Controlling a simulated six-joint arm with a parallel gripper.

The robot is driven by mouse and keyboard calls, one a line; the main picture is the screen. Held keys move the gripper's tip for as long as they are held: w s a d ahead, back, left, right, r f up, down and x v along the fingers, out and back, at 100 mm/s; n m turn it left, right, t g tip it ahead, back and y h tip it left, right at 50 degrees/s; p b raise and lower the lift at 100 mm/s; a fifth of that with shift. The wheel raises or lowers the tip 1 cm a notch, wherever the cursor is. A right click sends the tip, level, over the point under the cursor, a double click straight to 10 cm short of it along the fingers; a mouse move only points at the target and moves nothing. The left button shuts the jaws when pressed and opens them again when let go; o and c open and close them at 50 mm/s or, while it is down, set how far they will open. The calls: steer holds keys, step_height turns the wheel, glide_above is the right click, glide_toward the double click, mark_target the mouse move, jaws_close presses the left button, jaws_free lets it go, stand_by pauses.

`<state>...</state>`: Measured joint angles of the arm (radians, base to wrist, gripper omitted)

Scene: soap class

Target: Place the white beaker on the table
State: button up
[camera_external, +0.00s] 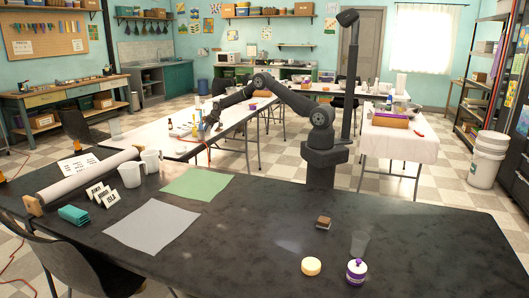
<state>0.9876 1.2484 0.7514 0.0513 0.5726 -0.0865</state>
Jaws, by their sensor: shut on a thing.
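Two white beakers, one (151,161) and another (131,174), stand upright side by side at the left of the black table (245,250). My arm reaches back and left from its base at the black table's far edge. My gripper (207,127) is low over or near the white table (178,147) behind, well apart from these two beakers. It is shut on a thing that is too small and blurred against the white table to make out.
On the black table are a paper roll (90,178), folded cards (104,196), a teal stack (73,214), grey (152,225) and green (197,184) sheets, a brown block (323,222), a clear cup (360,243), a yellow disc (311,266) and a purple-lidded jar (356,272). Its middle is clear.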

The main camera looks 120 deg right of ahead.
steer(key=shift+f, duration=0.55)
steer(key=shift+f, duration=0.1)
steer(key=o, duration=0.9)
steer(key=shift+o, duration=0.2)
steer(key=shift+s+a+r, duration=0.1)
steer(key=shift+r, duration=0.3)
steer(key=v, duration=1.1)
steer(key=shift+s+r, duration=0.1)
steer(key=shift+r, duration=0.05)
